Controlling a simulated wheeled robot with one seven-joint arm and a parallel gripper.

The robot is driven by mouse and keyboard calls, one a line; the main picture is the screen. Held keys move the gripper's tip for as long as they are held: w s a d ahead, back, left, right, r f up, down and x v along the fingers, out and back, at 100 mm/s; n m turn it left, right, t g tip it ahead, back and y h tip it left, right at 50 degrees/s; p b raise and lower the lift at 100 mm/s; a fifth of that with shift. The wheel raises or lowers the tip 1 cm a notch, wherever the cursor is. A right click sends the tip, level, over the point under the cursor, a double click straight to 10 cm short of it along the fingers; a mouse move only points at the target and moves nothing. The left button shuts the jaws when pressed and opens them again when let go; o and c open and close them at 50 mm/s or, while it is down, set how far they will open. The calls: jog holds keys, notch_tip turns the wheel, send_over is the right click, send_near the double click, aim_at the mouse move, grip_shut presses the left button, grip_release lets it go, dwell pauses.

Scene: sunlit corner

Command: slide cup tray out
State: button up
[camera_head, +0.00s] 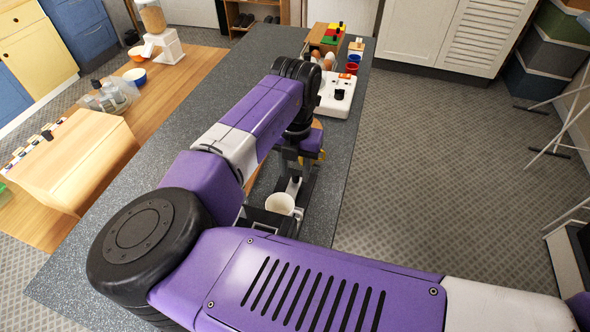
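A white cup (280,203) stands upright, its open top toward me. It is on or in a dark tray-like frame (262,219) on the grey speckled counter. My arm covers much of the frame, so I cannot tell how far the tray is pulled out. My gripper (294,186) points down just beyond the cup, close to the dark frame. Its fingertips are small and dark against dark parts. I cannot tell whether they touch the tray or how wide apart they are.
A white box (337,94) with a black knob, red cups (349,75) and a wooden rack (326,38) stand farther along the counter (240,60). On the left, a wooden box (75,160) stands on a lower wooden surface.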

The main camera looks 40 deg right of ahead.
jog(key=shift+r+p, duration=1.5)
jog(key=shift+r, duration=0.85)
jog(key=shift+s, duration=0.1)
